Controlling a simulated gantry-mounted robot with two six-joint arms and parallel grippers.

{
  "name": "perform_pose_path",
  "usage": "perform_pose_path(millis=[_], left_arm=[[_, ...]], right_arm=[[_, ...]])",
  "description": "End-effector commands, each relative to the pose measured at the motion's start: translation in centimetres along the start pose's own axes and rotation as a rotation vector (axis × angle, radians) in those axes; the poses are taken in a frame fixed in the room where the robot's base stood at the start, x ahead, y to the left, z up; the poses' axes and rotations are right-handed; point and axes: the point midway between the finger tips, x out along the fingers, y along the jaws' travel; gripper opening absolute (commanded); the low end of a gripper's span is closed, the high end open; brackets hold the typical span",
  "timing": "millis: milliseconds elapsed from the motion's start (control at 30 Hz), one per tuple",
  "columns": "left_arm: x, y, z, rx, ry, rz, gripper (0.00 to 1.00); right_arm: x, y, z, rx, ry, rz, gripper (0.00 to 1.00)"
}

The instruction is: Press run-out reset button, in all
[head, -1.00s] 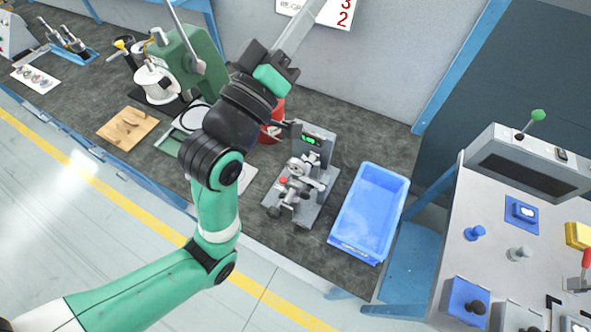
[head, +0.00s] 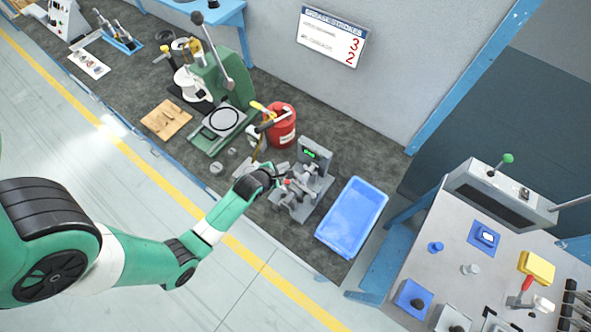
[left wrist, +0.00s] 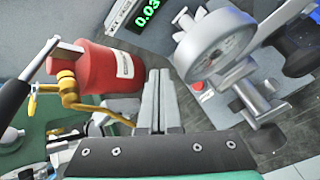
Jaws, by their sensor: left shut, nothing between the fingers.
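The run-out fixture (head: 303,190), a grey stand with a dial gauge (left wrist: 222,42) and a lit green display (head: 310,154), stands on the bench left of the blue bin. In the left wrist view the display (left wrist: 147,12) reads about 0.03. A small red button (left wrist: 198,86) sits on a grey block below the gauge; in the head view a red spot (head: 287,182) shows there. My left gripper (head: 270,175) is at the fixture's left side. Its fingers (left wrist: 158,100) are shut and empty, left of the red button and seemingly apart from it. My right gripper is not in view.
A red grease canister (head: 282,128) with yellow fittings stands behind my left gripper. The blue bin (head: 351,218) is right of the fixture. A green press (head: 215,80) stands further left. A control bench (head: 455,215) is at the right.

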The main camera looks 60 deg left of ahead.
Motion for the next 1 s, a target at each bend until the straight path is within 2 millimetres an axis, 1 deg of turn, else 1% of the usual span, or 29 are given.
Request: perform_pose_path(millis=[33,100,433,567,767,1000], left_arm=[[-0.2,-0.2,-0.5,-0.020,0.012,-0.006,0.00],[-0.2,-0.4,-0.9,-0.036,0.020,-0.009,0.00],[-0.1,-0.5,-0.9,-0.037,0.019,-0.009,0.00],[0.4,-0.8,-1.2,-0.037,0.018,-0.009,0.00],[1.9,-2.0,-2.4,-0.036,0.018,-0.009,0.00],[4.5,-4.0,-4.2,-0.036,0.017,-0.008,0.00]], right_arm=[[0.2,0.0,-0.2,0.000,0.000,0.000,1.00],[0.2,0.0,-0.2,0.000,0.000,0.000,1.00],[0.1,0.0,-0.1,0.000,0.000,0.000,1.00],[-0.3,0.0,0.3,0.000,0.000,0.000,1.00],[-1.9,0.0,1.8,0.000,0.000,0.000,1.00],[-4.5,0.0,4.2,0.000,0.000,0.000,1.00]])
